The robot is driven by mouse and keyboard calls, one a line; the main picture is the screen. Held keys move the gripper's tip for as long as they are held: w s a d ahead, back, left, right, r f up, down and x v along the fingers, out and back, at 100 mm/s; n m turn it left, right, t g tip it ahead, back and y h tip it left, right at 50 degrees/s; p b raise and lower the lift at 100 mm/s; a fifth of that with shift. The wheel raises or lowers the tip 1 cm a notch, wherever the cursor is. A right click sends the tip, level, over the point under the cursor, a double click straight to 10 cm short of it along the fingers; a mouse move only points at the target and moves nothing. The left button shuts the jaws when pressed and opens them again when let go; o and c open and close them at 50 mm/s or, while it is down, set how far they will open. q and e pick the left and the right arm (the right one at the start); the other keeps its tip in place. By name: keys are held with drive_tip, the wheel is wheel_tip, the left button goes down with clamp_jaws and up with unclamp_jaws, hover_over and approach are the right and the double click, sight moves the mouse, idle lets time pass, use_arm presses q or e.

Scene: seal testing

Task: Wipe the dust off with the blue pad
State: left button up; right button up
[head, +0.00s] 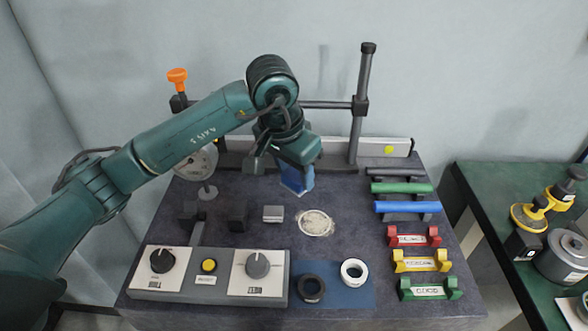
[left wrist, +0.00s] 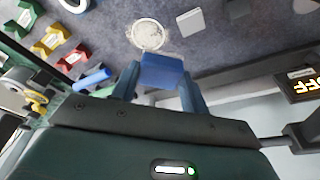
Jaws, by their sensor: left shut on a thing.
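My left gripper (head: 292,180) hangs over the back middle of the dark bench and is shut on the blue pad (head: 297,182). In the left wrist view the blue pad (left wrist: 162,70) sits between the two fingers. A pale, round dusty patch (head: 316,223) lies on the bench, in front of the pad and a little to its right. The dusty patch also shows in the left wrist view (left wrist: 148,34), just beyond the pad. I cannot tell the pad's exact height above the bench. My right gripper is not in view.
A small grey block (head: 273,214) lies left of the patch. A control panel (head: 208,275) with knobs stands at the front left. A dark ring (head: 310,289) and a white ring (head: 354,272) lie on a blue mat (head: 334,297). Coloured holders (head: 414,236) line the right side.

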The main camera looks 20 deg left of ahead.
sight(294, 190)
use_arm(q)
drive_tip(key=shift+f+b, duration=1.1)
drive_tip(key=shift+f, duration=1.4)
